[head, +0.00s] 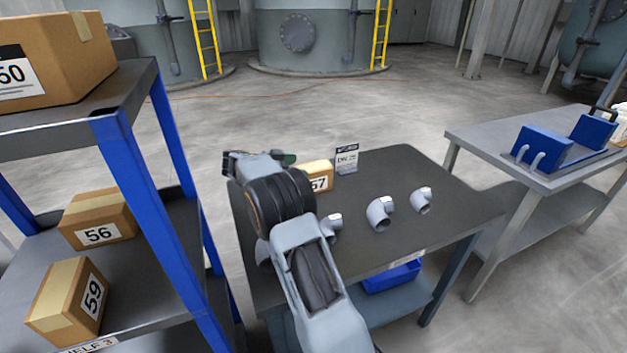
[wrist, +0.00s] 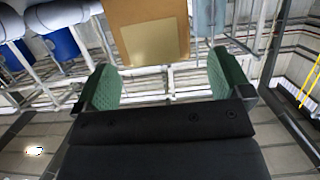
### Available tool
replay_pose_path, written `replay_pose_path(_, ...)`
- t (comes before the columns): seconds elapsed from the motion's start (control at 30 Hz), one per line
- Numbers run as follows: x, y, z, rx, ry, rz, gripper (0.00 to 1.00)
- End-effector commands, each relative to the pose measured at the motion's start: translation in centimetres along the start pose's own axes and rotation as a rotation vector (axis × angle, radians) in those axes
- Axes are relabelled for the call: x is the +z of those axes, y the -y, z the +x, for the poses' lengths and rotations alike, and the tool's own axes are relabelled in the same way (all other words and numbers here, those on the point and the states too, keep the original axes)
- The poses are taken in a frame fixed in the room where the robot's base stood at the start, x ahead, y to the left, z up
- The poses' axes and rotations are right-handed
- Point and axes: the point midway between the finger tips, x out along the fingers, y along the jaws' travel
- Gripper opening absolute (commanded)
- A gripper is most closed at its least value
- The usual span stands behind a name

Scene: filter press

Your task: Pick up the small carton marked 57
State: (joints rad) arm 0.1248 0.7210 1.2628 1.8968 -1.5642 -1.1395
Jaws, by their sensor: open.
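The small carton marked 57 (head: 320,176) is a brown box on the dark table, partly hidden behind my arm in the head view. Its number label faces the camera. My gripper (head: 259,160) is just left of the carton in the head view, above the table's back left part. In the wrist view my gripper (wrist: 166,78) is open, with green pads spread and nothing between them. A brown carton face (wrist: 150,38) with a paler patch shows beyond the fingertips. No number shows there; it appears to be carton 57.
Grey pipe elbows (head: 380,213) stand on the table (head: 440,195), with a sign card (head: 346,159) behind the carton. A blue-post shelf (head: 150,180) at left holds cartons 50, 56 and 59. A side table (head: 500,150) stands right. Open floor lies behind.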

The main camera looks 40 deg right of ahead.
Motion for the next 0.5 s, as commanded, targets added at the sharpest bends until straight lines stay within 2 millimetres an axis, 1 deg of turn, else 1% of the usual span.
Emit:
replay_pose_path(0.33,-0.2,-0.2,4.3,0.003,0.0,0.001,0.97)
replay_pose_path(0.4,-0.2,-0.2,4.7,0.001,0.0,0.001,0.97)
replay_pose_path(0.5,-0.3,-0.2,4.8,0.0,0.0,0.0,0.97)
